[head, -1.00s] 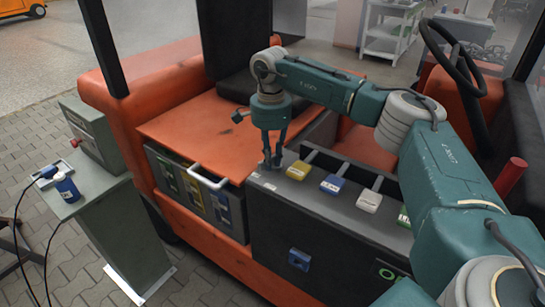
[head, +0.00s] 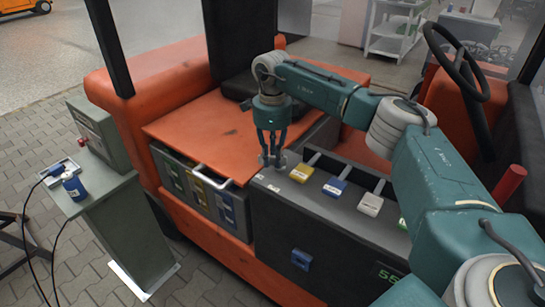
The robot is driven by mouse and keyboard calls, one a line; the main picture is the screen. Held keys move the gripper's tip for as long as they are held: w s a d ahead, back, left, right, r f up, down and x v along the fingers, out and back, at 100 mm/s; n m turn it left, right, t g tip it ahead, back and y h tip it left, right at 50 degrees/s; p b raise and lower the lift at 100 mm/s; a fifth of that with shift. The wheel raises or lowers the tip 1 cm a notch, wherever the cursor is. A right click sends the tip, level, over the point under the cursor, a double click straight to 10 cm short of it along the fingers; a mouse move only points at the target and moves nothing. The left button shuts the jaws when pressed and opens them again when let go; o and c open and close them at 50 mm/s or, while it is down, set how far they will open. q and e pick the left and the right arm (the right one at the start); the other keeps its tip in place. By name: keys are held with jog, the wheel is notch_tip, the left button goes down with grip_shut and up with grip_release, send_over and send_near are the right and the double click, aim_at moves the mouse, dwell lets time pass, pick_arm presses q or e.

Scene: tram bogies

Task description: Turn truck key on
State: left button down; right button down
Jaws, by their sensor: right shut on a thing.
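The orange truck (head: 215,131) fills the middle of the head view, with a dark console (head: 330,227) along its near side. My right gripper (head: 272,163) points down at the left end of the console top, next to the yellow lever. Its fingers are closed together on something small at the console surface. The key is hidden by the fingers, so I cannot tell its angle. A green display (head: 391,277) on the console front is lit and shows characters, partly cut off by my arm. My left gripper is not in view.
Yellow (head: 301,171), blue (head: 334,187) and white (head: 370,204) levers stand right of the gripper. A steering wheel (head: 456,62) and red handle (head: 509,183) are farther right.

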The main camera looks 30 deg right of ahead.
aim_at(272, 156)
dwell(0.5)
jog(key=c, duration=1.7)
grip_release()
jog(key=shift+o, duration=0.2)
jog(key=shift+r, duration=0.1)
notch_tip(272, 156, up, 12)
